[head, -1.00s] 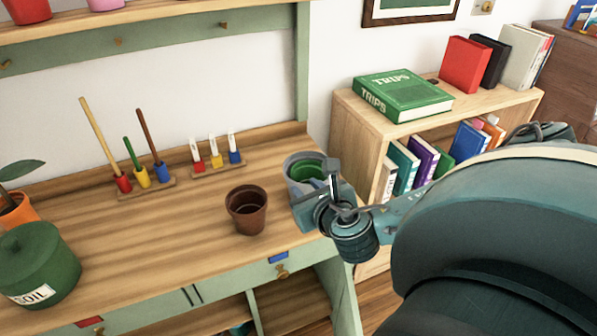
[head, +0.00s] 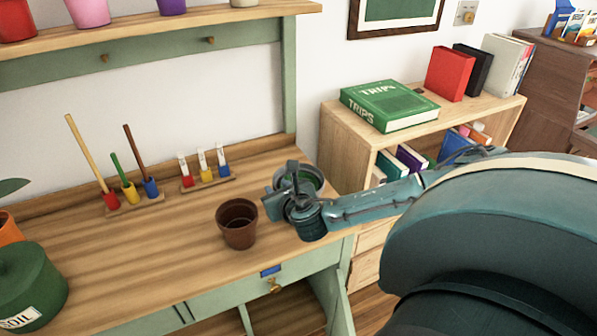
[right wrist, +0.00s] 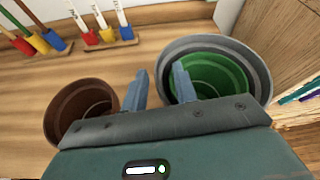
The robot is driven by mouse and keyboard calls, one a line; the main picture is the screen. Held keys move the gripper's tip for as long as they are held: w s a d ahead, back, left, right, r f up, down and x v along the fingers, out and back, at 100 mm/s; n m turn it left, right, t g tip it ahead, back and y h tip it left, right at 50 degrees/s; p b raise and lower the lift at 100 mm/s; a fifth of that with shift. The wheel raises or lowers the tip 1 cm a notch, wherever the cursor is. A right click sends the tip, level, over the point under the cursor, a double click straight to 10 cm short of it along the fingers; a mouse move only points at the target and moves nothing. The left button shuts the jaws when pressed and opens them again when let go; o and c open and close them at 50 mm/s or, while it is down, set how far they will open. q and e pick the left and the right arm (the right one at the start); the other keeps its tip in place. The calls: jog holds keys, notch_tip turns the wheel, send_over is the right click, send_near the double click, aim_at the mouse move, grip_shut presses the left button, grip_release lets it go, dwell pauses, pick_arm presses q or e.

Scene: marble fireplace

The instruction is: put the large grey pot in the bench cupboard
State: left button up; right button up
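The large grey pot (right wrist: 261,78) stands upright at the right end of the wooden bench top, with a green pot (right wrist: 222,76) nested inside it. In the head view my right arm and gripper (head: 284,190) cover much of the grey pot. In the right wrist view my right gripper (right wrist: 160,88) is open. One finger overlaps the grey pot's opening and the other is outside, with the near rim appearing between them; contact is not clear. Below the bench top is an open cupboard space (head: 285,312), only partly in view. My left gripper is not in view.
A brown pot (head: 237,224) stands just left of the grey pot. Colored tool holders (head: 135,203) stand at the back, and a green soil bin (head: 30,285) at the left. A bookcase (head: 345,150) stands close on the right. The middle of the bench top is clear.

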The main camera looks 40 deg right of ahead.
grip_shut()
dwell(0.6)
